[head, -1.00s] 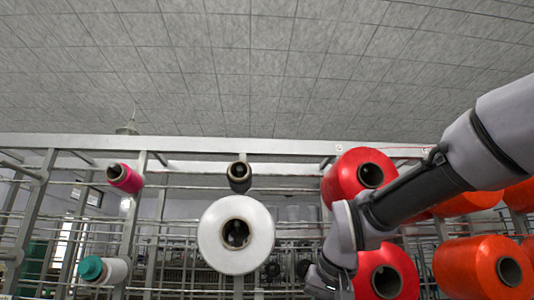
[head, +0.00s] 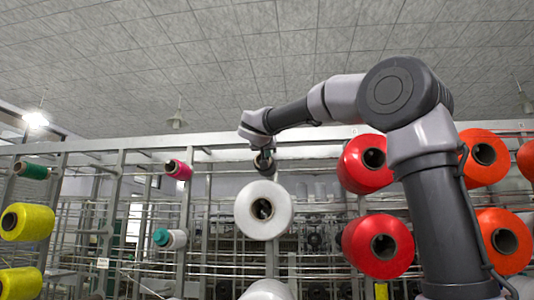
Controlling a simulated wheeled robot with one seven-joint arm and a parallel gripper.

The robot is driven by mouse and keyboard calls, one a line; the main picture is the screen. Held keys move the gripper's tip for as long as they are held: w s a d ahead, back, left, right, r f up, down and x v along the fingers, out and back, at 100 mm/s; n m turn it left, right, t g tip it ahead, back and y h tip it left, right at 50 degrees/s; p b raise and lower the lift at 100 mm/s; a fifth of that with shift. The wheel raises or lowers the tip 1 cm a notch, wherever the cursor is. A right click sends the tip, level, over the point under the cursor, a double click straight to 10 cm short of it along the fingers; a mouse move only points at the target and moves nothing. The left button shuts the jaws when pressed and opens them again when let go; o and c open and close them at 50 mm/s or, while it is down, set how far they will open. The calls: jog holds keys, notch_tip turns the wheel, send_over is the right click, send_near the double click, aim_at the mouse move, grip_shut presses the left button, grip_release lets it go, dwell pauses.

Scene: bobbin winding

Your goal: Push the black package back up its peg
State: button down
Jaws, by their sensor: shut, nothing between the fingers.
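The small black package (head: 264,165) sits on a peg of the rack, just above the big white package (head: 264,210). My gripper (head: 264,154) is at the end of my arm, right in front of the black package, and hides much of it. The gripper is shut with nothing held. Its fingertips are small and dark here. I cannot tell whether they touch the package, nor how far along its peg it sits.
Large red packages (head: 365,164) and orange packages (head: 484,152) stick out at the right, partly behind my arm. A small pink package (head: 179,170), a teal and white one (head: 170,238) and yellow ones (head: 27,222) are at the left. Another white package (head: 267,290) shows at the bottom.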

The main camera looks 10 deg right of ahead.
aim_at(271, 162)
jog(key=x, duration=0.7)
jog(key=shift+w+r, duration=0.25)
jog(key=shift+w, duration=0.2)
dwell(1.9)
jog(key=shift+x, duration=3.8)
jog(key=v, duration=0.7)
